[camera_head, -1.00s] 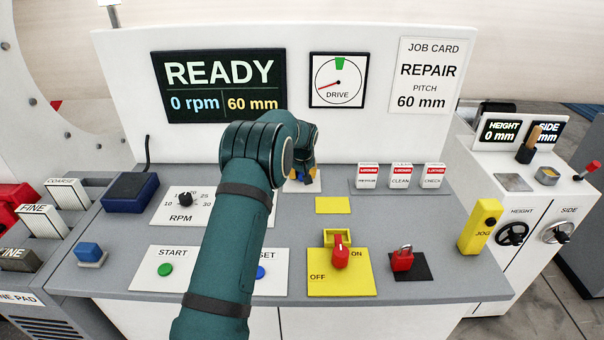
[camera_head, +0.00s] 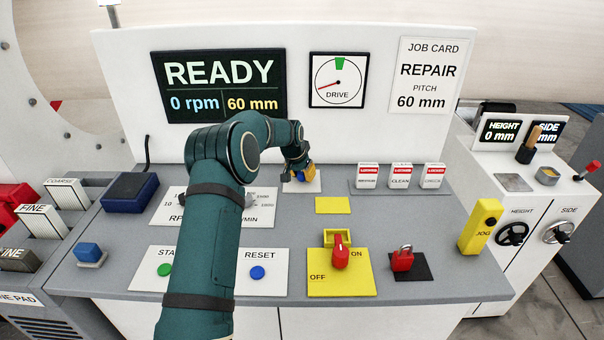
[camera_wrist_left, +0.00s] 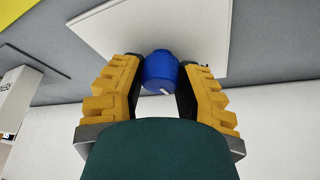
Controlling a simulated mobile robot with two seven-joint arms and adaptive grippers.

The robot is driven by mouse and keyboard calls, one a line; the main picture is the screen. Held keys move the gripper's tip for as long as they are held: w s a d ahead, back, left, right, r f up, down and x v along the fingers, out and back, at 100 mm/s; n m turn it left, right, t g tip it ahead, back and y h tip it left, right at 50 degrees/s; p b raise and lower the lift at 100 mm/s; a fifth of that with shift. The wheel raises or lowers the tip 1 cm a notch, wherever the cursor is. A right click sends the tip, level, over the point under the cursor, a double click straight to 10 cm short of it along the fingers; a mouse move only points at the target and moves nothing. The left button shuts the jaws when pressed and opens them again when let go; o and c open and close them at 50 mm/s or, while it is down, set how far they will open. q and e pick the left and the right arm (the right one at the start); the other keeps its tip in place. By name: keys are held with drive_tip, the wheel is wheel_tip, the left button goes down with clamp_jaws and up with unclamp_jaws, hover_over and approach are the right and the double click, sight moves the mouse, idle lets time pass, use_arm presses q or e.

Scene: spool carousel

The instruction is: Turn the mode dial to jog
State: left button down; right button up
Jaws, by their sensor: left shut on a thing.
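The mode dial (camera_wrist_left: 161,70) is a blue round knob with a white pointer mark, on a white plate (camera_wrist_left: 128,22). In the left wrist view it sits between the two yellow ridged fingers of my left gripper (camera_wrist_left: 160,82), which is shut on it. In the head view the left gripper (camera_head: 303,176) reaches over the white plate (camera_head: 312,186) at the back of the console, and the knob is mostly hidden. I cannot read any mode labels on the plate. My right gripper is not in view.
The console (camera_head: 480,292) carries a red switch (camera_head: 340,252) on a yellow ON/OFF plate, a red padlock (camera_head: 402,258), a yellow JOG box (camera_head: 480,227) and several locked tags right of the dial plate. A yellow square (camera_head: 332,205) lies in front of it. The screen (camera_head: 220,87) reads READY.

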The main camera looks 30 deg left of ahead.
use_arm(q)
drive_tip(key=m+h, duration=0.1)
drive_tip(key=m, duration=0.3)
drive_tip(key=shift+f+m+h, duration=0.1)
drive_tip(key=shift+m+h, duration=0.3)
drive_tip(key=shift+d+m+g+h+p, duration=0.1)
drive_tip(key=shift+m+g+h+p, duration=0.3)
drive_tip(key=shift+m, duration=0.85)
drive_tip(key=shift+m+g+h+p, duration=0.3)
drive_tip(key=shift+m+g+p, duration=0.1)
drive_tip(key=shift+m, duration=0.85)
drive_tip(key=shift+s, duration=0.1)
drive_tip(key=shift+f, duration=0.1)
drive_tip(key=c, duration=0.6)
unclamp_jaws()
drive_tip(key=v, duration=1.2)
